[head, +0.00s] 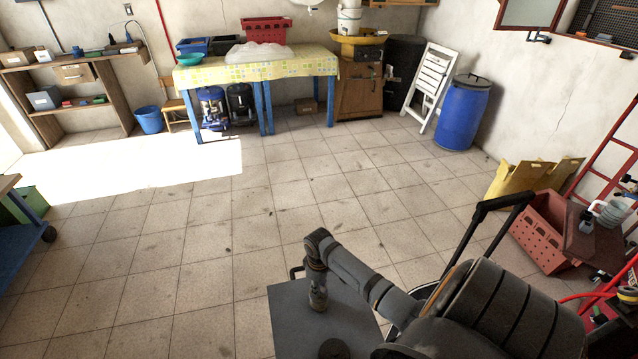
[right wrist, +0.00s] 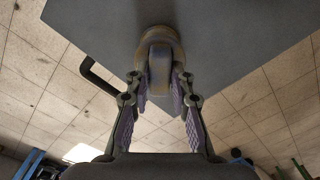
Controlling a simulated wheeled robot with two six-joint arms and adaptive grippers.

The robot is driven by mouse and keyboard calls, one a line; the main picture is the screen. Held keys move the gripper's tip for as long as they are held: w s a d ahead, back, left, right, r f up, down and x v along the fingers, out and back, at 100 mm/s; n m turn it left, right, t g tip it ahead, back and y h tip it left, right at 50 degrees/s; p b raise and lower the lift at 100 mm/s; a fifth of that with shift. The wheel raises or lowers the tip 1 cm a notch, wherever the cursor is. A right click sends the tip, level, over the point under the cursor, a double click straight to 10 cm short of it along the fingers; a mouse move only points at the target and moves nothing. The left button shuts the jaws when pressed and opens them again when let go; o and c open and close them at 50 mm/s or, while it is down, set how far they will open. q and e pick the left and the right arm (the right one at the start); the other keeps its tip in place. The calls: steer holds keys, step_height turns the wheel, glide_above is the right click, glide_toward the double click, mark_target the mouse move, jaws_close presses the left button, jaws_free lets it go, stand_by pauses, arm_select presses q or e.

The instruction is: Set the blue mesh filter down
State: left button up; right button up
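My right gripper (head: 317,304) points down over a flat grey surface (head: 292,340) in the head view. In the right wrist view its two fingers (right wrist: 161,80) lean inward and press on both sides of a small rounded piece, grey-blue with a tan rim, which I take for the blue mesh filter (right wrist: 159,65). The grey surface fills the top behind it. I cannot tell whether the filter touches that surface. In the head view the filter is too small and covered to make out. My left gripper is in neither view.
A black handle (right wrist: 97,76) sticks out from the grey surface's edge. A red crate (head: 545,232) and yellow panels (head: 522,176) stand at the right. A cloth-covered table (head: 258,67) and blue barrel (head: 463,115) are at the back. The tiled floor between is clear.

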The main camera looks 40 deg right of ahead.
steer(key=o, duration=0.4)
step_height(320, 180, up, 12)
steer(key=shift+r+p, duration=0.2)
steer(key=shift+p, duration=0.3)
stand_by(0.3)
